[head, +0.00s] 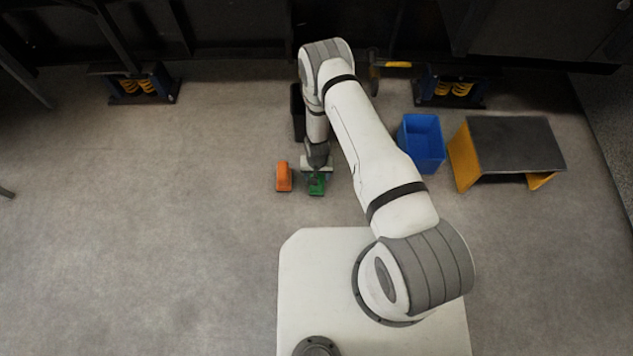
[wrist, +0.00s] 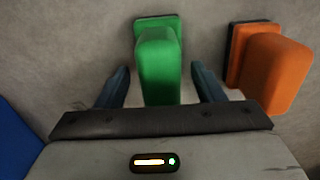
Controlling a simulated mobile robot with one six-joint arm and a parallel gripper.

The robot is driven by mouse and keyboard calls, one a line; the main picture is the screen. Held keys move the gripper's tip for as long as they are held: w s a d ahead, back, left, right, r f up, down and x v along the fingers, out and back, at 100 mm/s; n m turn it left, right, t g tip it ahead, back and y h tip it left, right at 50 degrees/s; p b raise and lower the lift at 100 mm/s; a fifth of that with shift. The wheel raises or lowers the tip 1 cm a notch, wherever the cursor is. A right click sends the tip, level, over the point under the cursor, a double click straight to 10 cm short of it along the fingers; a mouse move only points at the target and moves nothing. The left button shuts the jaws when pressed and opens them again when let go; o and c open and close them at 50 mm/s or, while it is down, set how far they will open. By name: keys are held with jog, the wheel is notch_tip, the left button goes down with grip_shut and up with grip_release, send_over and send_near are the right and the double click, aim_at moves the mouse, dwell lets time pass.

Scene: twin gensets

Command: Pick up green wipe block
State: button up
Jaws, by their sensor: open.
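The green wipe block (head: 317,187) lies on the grey floor in the head view, right under my gripper (head: 317,172). In the wrist view the green wipe block (wrist: 159,65) stands between the two dark fingers of my gripper (wrist: 160,85), with a dark base plate at its far end. The fingers are open, one on each side of the block, with a gap showing on both sides. The block's near end is hidden behind the gripper body.
An orange block (head: 283,176) lies close to the left in the head view; it also shows at the right of the wrist view (wrist: 275,70). A blue bin (head: 421,143) and a dark-topped step with yellow sides (head: 515,145) stand to the right. The floor at left is clear.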

jog(key=shift+f, duration=0.85)
jog(key=shift+r, duration=0.1)
jog(key=c, duration=1.2)
notch_tip(320, 180, up, 10)
jog(key=p, duration=0.3)
jog(key=shift+p, duration=0.35)
